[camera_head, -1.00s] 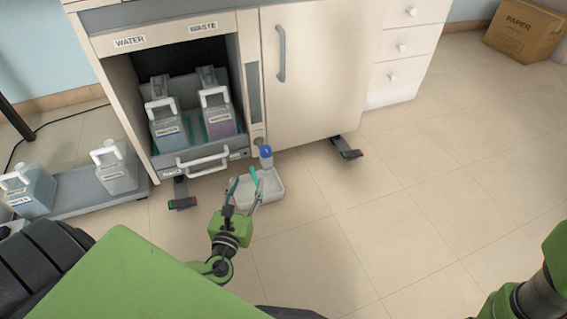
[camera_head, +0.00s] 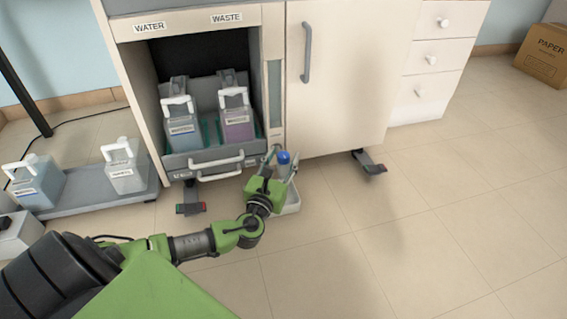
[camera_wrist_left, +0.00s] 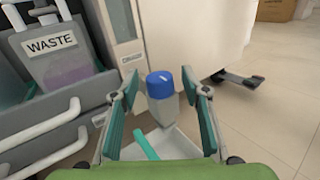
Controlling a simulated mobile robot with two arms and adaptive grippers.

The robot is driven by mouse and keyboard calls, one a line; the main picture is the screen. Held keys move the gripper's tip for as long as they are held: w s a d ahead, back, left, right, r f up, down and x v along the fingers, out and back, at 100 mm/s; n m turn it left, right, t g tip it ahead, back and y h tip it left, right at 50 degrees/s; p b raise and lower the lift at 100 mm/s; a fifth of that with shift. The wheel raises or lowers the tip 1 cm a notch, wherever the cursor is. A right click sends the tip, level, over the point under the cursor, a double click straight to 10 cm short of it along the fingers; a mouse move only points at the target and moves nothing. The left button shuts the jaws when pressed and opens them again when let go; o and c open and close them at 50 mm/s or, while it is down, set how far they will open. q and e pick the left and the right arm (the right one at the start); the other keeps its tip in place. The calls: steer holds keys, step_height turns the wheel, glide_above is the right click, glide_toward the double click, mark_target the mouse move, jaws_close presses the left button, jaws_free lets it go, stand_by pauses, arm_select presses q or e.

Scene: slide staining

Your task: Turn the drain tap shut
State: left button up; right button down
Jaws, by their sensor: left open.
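The drain tap appears as a blue round knob (camera_head: 284,157) low at the front right of the opening in the cabinet. Part of the tap's body is hidden by the gripper in the head view. My right gripper is not in view.
A pale tray (camera_wrist_left: 178,146) lies below the tap with a teal strip (camera_wrist_left: 147,147) in it. White drawer handles (camera_head: 217,161) are close on the left. The WASTE (camera_head: 236,113) and WATER (camera_head: 180,122) containers stand inside the cabinet. Floor to the right is clear.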

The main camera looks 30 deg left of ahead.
arm_select(q)
steer(key=shift+w+a, duration=0.15)
steer(key=shift+w, duration=0.3)
steer(key=shift+c, duration=0.4)
steer(key=c, duration=1)
steer(key=shift+c, duration=0.2)
